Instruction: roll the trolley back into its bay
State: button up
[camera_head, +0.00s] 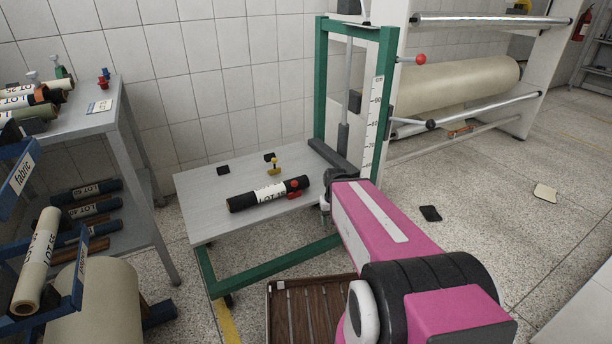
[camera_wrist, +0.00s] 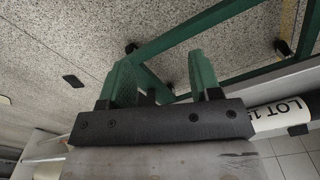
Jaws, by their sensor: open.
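The trolley has a green frame (camera_head: 275,258), a grey platform (camera_head: 215,222) and an upright mast with a height scale on the right. A black roll with a white LOT label (camera_head: 268,193) lies on the platform; it also shows in the wrist view (camera_wrist: 275,116). My gripper (camera_wrist: 160,65) is open, its two green fingers apart, with trolley frame bars (camera_wrist: 210,32) in view beyond them. I cannot tell whether it touches the frame. In the head view my pink arm hides most of it, near the platform's right edge. No bay is clearly identifiable.
A grey shelf table (camera_head: 100,112) with rolls stands at left, beside a blue rack (camera_head: 22,160). A slatted brown tray (camera_head: 305,310) and a yellow floor line (camera_head: 228,322) are in front. A large roll machine (camera_head: 450,85) stands behind. Floor at right is mostly clear, with a dark pad (camera_head: 430,213).

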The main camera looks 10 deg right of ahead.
jog(key=shift+w+d, duration=0.1)
jog(key=shift+w, duration=0.05)
jog(key=c, duration=0.5)
jog(key=shift+w+d+r+m, duration=0.2)
jog(key=shift+w+d+m, duration=0.15)
jog(key=shift+w, duration=0.1)
grip_shut()
jog(key=w+d+r+m+t+y, duration=0.2)
jog(key=w+d+r+m+t, duration=0.35)
jog(key=d, duration=0.75)
jog(key=w+d+r+m+t+y, duration=0.25)
jog(key=w+d+r+m, duration=0.6)
jog(key=d, duration=0.55)
jog(key=n, duration=0.1)
send_near(371, 158)
jog(key=shift+t+h, duration=0.4)
jog(key=shift+h, duration=0.05)
jog(key=f, duration=0.1)
jog(key=w+a+f, duration=0.1)
jog(key=f, duration=0.1)
jog(key=w+f, duration=0.1)
jog(key=shift+w+a+f, duration=0.25)
jog(key=shift+a+f, duration=0.1)
jog(key=shift+a, duration=0.05)
jog(key=shift+w+a, duration=0.4)
jog(key=shift+w, duration=0.35)
